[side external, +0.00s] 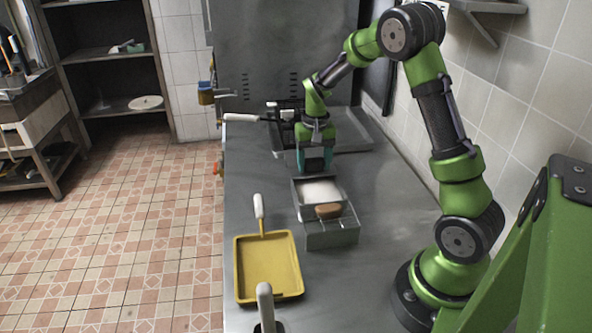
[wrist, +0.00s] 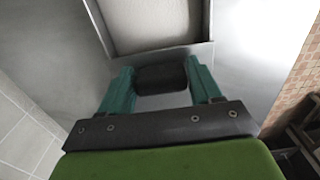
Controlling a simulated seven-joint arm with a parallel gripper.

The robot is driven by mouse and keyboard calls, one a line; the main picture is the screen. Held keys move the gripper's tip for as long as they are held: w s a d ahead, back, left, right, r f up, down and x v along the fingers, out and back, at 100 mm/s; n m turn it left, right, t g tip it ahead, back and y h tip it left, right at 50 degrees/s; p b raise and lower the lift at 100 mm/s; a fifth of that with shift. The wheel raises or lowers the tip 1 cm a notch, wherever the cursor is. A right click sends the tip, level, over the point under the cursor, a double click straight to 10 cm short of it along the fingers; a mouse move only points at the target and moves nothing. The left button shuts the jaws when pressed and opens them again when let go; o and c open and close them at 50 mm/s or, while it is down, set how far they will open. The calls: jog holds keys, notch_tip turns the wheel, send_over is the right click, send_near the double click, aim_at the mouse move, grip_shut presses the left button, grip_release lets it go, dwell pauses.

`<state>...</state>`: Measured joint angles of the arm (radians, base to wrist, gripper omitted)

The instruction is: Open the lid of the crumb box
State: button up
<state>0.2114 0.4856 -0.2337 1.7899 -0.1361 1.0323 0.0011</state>
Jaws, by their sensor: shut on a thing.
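The crumb box (side external: 331,236) is a grey metal box on the steel counter, with a pale panel or filling (side external: 319,191) inside a raised rim at its far part. In the wrist view, the rim (wrist: 211,22) and the pale textured surface (wrist: 150,20) show at the top. My gripper (side external: 315,170) is at the far end of the box, pointing down. In the wrist view, its teal fingers (wrist: 162,78) are shut on a dark block (wrist: 162,78) at the box's edge, seemingly a handle. I cannot tell whether the lid is raised.
A brown oval thing (side external: 328,211) sits on the near part of the box. A yellow tray (side external: 268,268) with a white handle lies at the near left. A dark-and-white handled tool (side external: 265,305) stands in front. Bare counter (side external: 385,215) lies to the right.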

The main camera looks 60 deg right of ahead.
jog(key=o, duration=1.4)
jog(key=shift+o, duration=0.2)
notch_tip(320, 180, up, 17)
jog(key=s+a+n+t+y, duration=0.2)
jog(key=s+a+n+t, duration=0.3)
jog(key=s+a, duration=1)
jog(key=a+t, duration=0.2)
jog(key=a, duration=0.2)
jog(key=shift+s+a+r, duration=0.15)
jog(key=shift+s+a, duration=0.05)
jog(key=shift+a, duration=0.1)
